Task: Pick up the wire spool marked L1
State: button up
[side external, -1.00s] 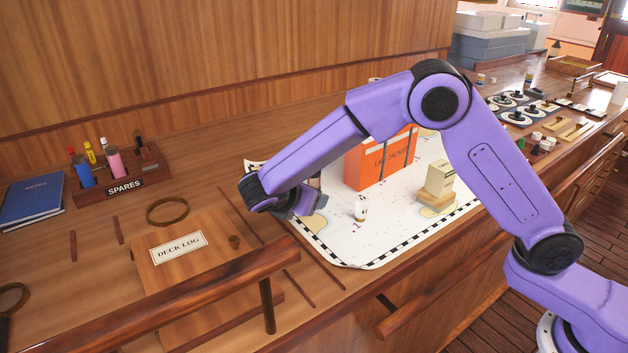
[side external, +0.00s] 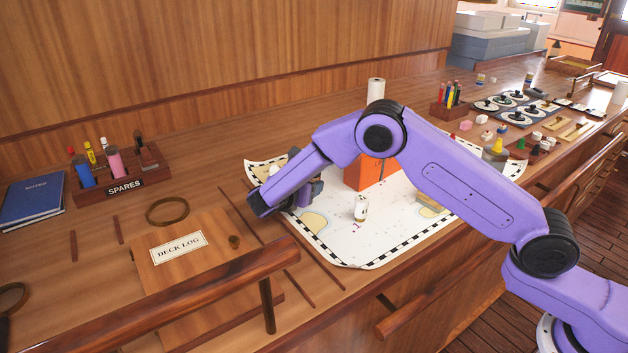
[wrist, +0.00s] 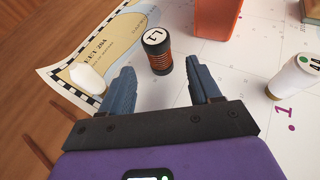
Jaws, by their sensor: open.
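The wire spool (wrist: 158,55) stands upright on the chart in the wrist view. It has a black rim, copper-orange windings and a white top label that appears to read L1. My gripper (wrist: 161,72) is open and empty, with one blue-grey finger on each side of the picture. The spool is just beyond the fingertips, in line with the gap between them and a little left of its middle. In the side view my gripper (side external: 306,191) hangs low over the left part of the chart (side external: 335,245). I cannot make out the spool there.
An orange box (side external: 365,173) stands behind my arm. A white cylinder (side external: 360,208) stands to the right of my gripper. A small white object (wrist: 88,79) lies close to the left finger in the wrist view. The SPARES rack (side external: 122,182) is at the left.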

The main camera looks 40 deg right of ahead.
aim_at(314, 180)
jog(key=shift+x, duration=3.6)
jog(key=c, duration=1.1)
